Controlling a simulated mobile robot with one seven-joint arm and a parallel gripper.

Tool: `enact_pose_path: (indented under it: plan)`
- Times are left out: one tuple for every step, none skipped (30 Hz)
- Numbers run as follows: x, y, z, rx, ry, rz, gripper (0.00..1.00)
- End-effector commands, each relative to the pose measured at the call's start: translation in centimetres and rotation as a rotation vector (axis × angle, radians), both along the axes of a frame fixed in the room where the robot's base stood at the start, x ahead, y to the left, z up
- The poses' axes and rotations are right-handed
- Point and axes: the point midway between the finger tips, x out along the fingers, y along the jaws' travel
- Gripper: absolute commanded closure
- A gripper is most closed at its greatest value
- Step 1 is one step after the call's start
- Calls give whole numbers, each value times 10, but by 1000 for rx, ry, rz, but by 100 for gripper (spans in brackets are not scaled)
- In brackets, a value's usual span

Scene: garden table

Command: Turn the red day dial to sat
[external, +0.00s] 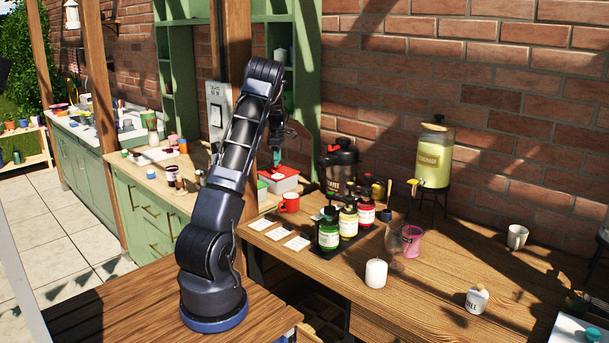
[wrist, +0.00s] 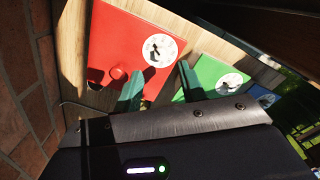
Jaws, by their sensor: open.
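In the wrist view, a red panel (wrist: 106,45) fills the upper left. It carries a round white dial (wrist: 168,40) with a black pointer and a small round red knob (wrist: 119,73). The dial's markings are too small to read. My gripper (wrist: 158,82) is open, its two teal fingers apart over the lower part of the red panel, with no object between them. I cannot tell whether a finger touches the panel. In the external view, my gripper (external: 277,154) is just above a red-topped box (external: 280,172) on the counter, beside the wooden post.
A green panel (wrist: 205,75) with its own white dial and a blue one (wrist: 262,96) lie to the right in the wrist view. In the external view, a red mug (external: 289,203), a dark dispenser (external: 338,167) and several labelled bottles (external: 348,221) stand near. A brick wall is close behind.

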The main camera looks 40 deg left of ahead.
Motion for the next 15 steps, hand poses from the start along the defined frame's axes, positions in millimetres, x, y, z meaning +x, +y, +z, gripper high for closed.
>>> enact_pose_path:
  plan:
    - [0, 0, 10, 1, -1, 0, 59]
    - [0, 0, 15, 1, -1, -1, 59]
    - [0, 0, 21, 1, -2, -1, 59]
    - [0, 0, 25, 1, -2, -1, 59]
    - [0, 0, 29, 1, -1, -1, 59]
    - [0, 0, 33, 1, -1, -1, 59]
    - [0, 0, 36, 1, -1, -1, 59]
    - [0, 0, 38, 1, -1, -1, 59]
    - [0, 0, 41, 0, 0, -1, 59]
    - [0, 0, 43, 0, 0, -1, 59]
    - [0, 0, 44, -1, 1, -1, 59]
    - [0, 0, 45, -1, 1, -1, 59]
    - [0, 0, 46, -1, 1, -1, 59]
    - [0, 0, 46, -1, 1, -1, 59]
    - [0, 0, 47, -1, 1, -1, 59]
